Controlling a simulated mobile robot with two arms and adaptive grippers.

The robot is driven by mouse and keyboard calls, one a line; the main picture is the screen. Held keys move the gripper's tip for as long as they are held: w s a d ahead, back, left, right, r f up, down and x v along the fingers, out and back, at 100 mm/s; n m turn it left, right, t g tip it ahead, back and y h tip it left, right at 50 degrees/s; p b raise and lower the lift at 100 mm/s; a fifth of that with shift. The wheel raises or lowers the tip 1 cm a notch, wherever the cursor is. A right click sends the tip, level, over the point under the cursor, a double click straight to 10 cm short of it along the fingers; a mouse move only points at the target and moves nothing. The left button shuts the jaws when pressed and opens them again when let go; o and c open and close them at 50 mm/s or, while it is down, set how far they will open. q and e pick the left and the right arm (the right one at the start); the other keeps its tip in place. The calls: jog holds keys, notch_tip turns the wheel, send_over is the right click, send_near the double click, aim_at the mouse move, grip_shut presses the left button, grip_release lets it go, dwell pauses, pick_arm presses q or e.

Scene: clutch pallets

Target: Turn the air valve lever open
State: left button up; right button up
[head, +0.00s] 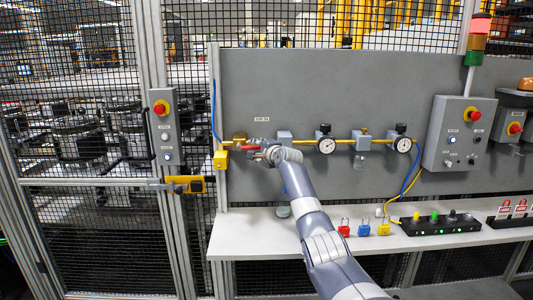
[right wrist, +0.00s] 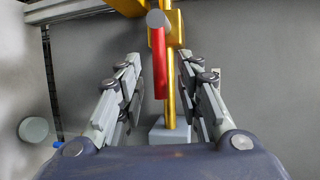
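The air valve lever is a red handle (head: 250,148) on a brass valve body (head: 239,138) at the left end of the yellow pipe on the grey panel. In the right wrist view the lever (right wrist: 160,72) lies roughly along the pipe (right wrist: 171,90). My right gripper (head: 262,153) is at the lever in the head view and covers part of it. In the right wrist view my right gripper (right wrist: 160,88) is open. Its fingers stand on both sides of the lever and pipe, with gaps visible. My left gripper is not in view.
Two gauges (head: 326,146) (head: 403,144) sit along the pipe to the right. A yellow block (head: 220,160) is just left of the valve. A shelf (head: 240,230) below holds padlocks (head: 364,229) and a black switch box (head: 440,225). A control box (head: 459,134) is at the right.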

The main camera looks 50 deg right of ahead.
jog(key=v, duration=0.8)
jog(key=shift+d, duration=0.1)
dwell(0.5)
